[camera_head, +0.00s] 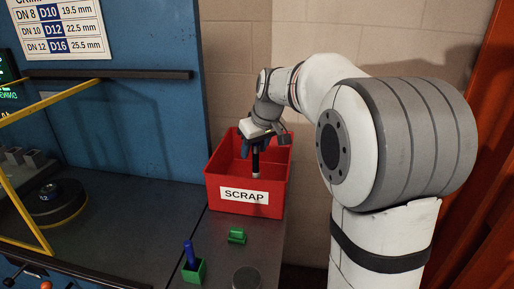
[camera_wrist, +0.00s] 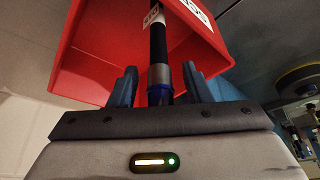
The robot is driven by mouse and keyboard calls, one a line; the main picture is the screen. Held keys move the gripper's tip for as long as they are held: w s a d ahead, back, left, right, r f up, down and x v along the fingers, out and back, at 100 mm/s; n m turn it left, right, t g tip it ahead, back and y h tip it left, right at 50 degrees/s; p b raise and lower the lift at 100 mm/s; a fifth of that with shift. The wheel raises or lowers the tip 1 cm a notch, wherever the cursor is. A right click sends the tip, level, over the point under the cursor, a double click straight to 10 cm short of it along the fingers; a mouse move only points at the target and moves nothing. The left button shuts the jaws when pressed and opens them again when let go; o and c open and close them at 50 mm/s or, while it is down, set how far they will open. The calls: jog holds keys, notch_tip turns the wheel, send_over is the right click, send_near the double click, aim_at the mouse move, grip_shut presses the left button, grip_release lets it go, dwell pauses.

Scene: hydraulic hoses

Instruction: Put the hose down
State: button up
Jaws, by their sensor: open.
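The hose (camera_head: 255,163) is a short black piece, roughly upright, at the red SCRAP bin (camera_head: 222,178). My gripper (camera_head: 257,142) is over the bin, pointing down into it. In the wrist view the hose (camera_wrist: 158,42) stands between the two blue fingers of my gripper (camera_wrist: 160,82). The fingers are open, with a gap visible on the left side of the hose. A metal ferrule and a dark blue end show near the palm, and a pale tag is on the hose. Whether its far end touches the bin floor cannot be told.
A green block (camera_head: 237,236), a green holder with a blue pin (camera_head: 193,268) and a dark round piece (camera_head: 247,279) are on the bench in front of the bin. A blue panel with a size chart (camera_head: 62,28) stands left. A yellow frame (camera_head: 48,103) is at far left.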

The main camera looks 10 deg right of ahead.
jog(key=v, duration=1.2)
jog(key=s+f+m, duration=0.2)
jog(key=s+f, duration=0.7)
jog(key=s, duration=0.3)
jog(key=s+f+m+g+h, duration=0.1)
jog(key=s+f+m, duration=0.1)
jog(key=s+f, duration=0.8)
jog(key=s, duration=0.2)
jog(key=shift+s+a+f+h, duration=0.15)
jog(key=shift+s+f+h, duration=0.15)
jog(key=shift+s, duration=0.1)
